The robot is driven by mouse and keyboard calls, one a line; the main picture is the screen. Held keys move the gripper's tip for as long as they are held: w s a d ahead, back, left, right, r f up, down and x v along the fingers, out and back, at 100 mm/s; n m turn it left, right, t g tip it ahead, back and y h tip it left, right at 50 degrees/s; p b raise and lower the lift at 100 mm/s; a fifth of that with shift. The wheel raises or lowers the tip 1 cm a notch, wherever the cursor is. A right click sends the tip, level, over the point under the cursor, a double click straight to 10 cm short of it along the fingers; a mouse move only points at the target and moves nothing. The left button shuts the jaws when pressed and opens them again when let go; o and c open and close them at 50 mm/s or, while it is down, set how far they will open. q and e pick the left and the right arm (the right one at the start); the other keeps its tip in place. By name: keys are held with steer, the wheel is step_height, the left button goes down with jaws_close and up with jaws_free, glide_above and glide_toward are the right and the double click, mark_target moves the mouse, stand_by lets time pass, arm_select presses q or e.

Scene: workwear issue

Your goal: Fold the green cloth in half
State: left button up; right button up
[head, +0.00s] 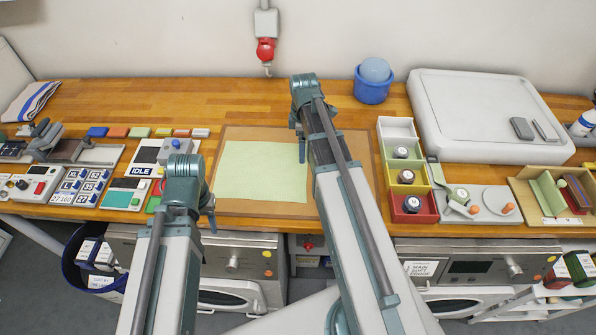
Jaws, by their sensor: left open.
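The green cloth (258,171) is a pale green, roughly square sheet. It lies flat on a brown mat (262,133) in the middle of the bench.
Left of the mat stand a device marked IDLE (145,157) and a keypad panel (84,187). Right of it are white, yellow and red bins (395,128), and a blue tub (373,88) stands behind. A large white slab (465,110) fills the back right.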

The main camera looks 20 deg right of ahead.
mark_target(302, 171)
steer(key=shift+f, duration=0.1)
step_height(302, 171, down, 10)
steer(key=b, duration=1)
steer(key=shift+c, duration=0.2)
jaws_close()
stand_by(0.4)
